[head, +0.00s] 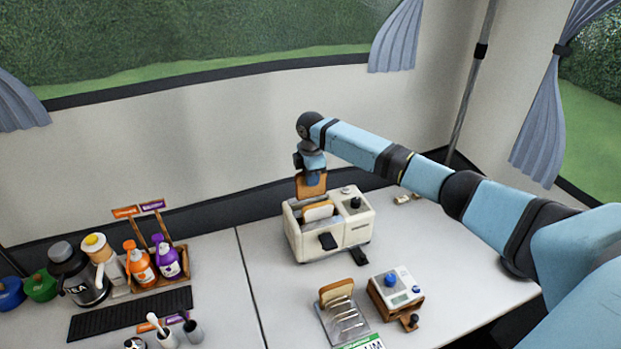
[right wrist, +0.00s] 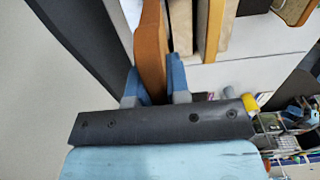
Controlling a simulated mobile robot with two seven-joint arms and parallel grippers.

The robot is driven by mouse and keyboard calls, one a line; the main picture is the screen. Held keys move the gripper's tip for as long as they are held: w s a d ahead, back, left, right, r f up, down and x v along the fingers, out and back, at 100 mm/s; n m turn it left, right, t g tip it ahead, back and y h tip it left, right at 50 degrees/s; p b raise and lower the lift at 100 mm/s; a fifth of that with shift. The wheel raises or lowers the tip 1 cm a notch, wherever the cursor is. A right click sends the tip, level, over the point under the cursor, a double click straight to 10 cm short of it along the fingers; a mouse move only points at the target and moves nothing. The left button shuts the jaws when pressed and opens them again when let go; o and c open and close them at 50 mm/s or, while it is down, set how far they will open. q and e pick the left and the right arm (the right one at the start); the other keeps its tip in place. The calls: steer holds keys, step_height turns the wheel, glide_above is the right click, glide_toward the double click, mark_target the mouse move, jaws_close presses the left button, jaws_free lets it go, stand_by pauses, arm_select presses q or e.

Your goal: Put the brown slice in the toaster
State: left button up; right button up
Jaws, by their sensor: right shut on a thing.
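The brown slice (head: 311,186) is held upright by my right gripper (head: 312,172), at the back left end of the toaster. The right wrist view shows the slice (right wrist: 151,45) edge-on between the two blue fingers (right wrist: 156,88). The cream toaster (head: 351,231) stands on the table, with a dark lever on its front side. A paler slice (head: 318,211) with a brown crust sits in its front slot. Whether the held slice's lower edge is inside the back slot or just above it cannot be told. My left gripper is not in view.
Bottles (head: 140,264) and a kettle (head: 80,278) stand at the left. The table left of the toaster is clear.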

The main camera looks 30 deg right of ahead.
mark_target(311, 196)
step_height(311, 196, down, 2)
steer(key=shift+f+b, duration=0.25)
steer(key=shift+b, duration=0.9)
steer(key=shift+f+b, duration=0.35)
steer(key=shift+f, duration=1.95)
steer(key=o, duration=1)
steer(key=shift+o, duration=0.2)
steer(key=shift+r, duration=0.15)
step_height(311, 196, up, 7)
steer(key=p, duration=0.7)
